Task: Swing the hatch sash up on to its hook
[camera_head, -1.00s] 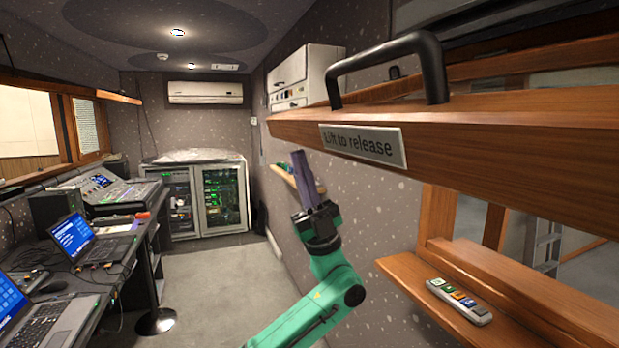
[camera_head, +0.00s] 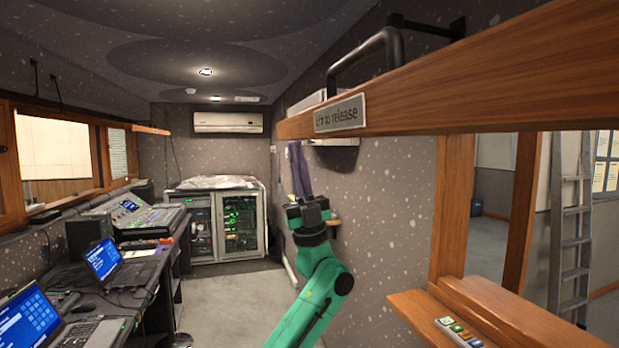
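The hatch sash (camera_head: 480,82) is a long wooden bar across the upper right, standing well above the hatch opening. Its edge carries a grey "Lift to release" plate (camera_head: 340,113) and a black bar handle (camera_head: 366,55). A black bracket (camera_head: 435,27), which looks like the hook, shows just behind and above the handle. I cannot tell whether it touches the sash. My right gripper is out of view.
A wooden ledge (camera_head: 415,305) with a remote (camera_head: 460,332) lies under the hatch, lower right. A desk with laptops (camera_head: 115,265) runs along the left. The grey floor (camera_head: 235,290) between is clear.

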